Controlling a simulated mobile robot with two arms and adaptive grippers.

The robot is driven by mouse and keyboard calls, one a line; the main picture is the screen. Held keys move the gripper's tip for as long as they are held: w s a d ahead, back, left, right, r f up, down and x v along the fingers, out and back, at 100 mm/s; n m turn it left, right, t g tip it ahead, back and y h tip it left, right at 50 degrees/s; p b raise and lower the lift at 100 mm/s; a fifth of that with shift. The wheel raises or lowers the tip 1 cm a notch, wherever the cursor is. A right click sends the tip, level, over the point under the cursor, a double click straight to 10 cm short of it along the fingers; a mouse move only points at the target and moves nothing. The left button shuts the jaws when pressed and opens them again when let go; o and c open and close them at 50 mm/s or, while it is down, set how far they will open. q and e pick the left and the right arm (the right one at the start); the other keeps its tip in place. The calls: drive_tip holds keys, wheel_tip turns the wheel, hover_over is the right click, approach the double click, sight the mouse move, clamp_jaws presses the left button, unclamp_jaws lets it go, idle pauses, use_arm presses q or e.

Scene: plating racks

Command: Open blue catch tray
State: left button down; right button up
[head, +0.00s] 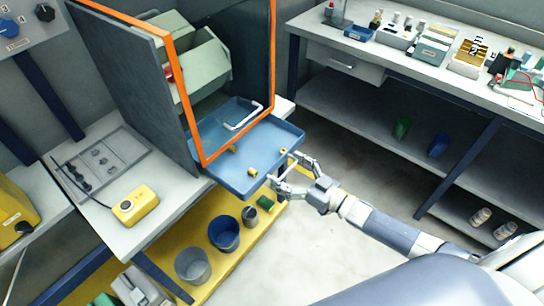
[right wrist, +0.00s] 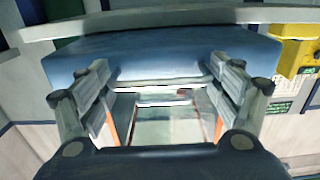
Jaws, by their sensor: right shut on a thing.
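The blue catch tray (head: 222,176) is slid out from under the orange-framed opening of the dark cabinet. A few small brass-coloured pieces lie in it, and a pale bent bar (head: 243,118) is over its rear part. My right gripper (head: 283,176) is at the tray's front right edge, shut on its handle. In the right wrist view the tray's blue front (right wrist: 190,48) fills the upper middle, and the fingers (right wrist: 165,85) sit on either side of a pale bar there. The exact contact is hard to see. My left gripper is out of view.
A yellow device (head: 135,205) lies on the left bench. A blue bucket (head: 223,233) and a grey bucket (head: 192,265) stand on the yellow platform below. A workbench (head: 400,62) with tools is at the right. The floor between is clear.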

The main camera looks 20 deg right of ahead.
drive_tip(key=v, duration=0.3)
drive_tip(key=shift+s+r+p, duration=0.1)
drive_tip(key=shift+s+p, duration=0.1)
drive_tip(key=shift+p, duration=0.1)
